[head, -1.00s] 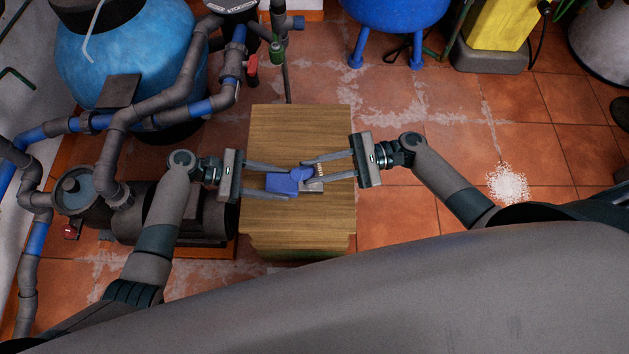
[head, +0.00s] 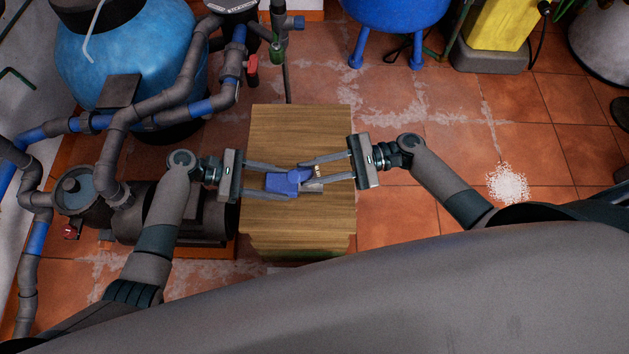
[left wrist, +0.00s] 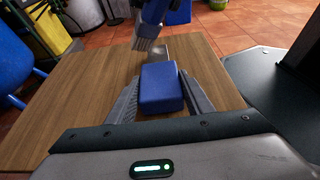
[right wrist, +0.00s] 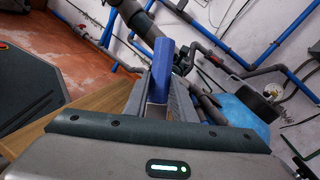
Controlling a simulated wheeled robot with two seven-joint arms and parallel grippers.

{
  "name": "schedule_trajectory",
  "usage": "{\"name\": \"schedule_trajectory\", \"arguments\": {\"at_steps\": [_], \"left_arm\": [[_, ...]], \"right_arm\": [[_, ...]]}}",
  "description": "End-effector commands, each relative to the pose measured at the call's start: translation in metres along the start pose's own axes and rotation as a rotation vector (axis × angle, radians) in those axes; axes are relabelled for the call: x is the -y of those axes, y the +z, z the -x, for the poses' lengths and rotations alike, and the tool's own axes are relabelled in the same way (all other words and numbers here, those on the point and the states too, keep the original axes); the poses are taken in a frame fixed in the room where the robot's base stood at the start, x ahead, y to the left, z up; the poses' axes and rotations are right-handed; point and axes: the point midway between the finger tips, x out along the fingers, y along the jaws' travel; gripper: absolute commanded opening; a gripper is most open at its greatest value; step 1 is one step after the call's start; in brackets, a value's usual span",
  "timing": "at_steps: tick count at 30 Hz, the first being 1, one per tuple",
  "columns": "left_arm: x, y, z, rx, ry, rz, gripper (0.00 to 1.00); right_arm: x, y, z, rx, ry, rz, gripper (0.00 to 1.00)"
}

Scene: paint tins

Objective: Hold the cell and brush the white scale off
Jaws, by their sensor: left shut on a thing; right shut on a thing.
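The cell (head: 283,184) is a blue block with a flat grey end, lying level just above the wooden top. My left gripper (head: 288,183) is shut on its blue body, seen between the fingers in the left wrist view (left wrist: 161,90). The grey end (left wrist: 157,52) points away from my left gripper. My right gripper (head: 304,174) is shut on the blue handle of a brush (right wrist: 160,70). No white scale is distinct on the cell.
The wooden block (head: 300,130) beneath has bare top around the cell. A pump and pipes (head: 115,150) stand left, with a blue tank (head: 130,50) behind. A white powder patch (head: 507,184) lies on the tiled floor at right.

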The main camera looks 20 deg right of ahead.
Motion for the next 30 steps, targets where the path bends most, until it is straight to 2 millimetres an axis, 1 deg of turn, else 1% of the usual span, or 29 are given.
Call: {"name": "schedule_trajectory", "arguments": {"at_steps": [1, 8, 30], "left_arm": [[0.0002, -0.0029, 0.0003, -0.006, 0.002, 0.001, 0.11], [0.0003, -0.0029, 0.0002, -0.006, 0.001, 0.001, 0.11], [0.0006, -0.0028, -0.0001, -0.006, 0.001, 0.002, 0.11]], "right_arm": [[0.0, -0.0006, -0.0001, 0.001, 0.0, 0.0, 0.0], [0.0045, -0.0021, 0.0015, 0.0, -0.001, 0.001, 0.0], [0.0014, -0.0058, 0.0013, 0.0, -0.001, 0.0, 0.0]]}}
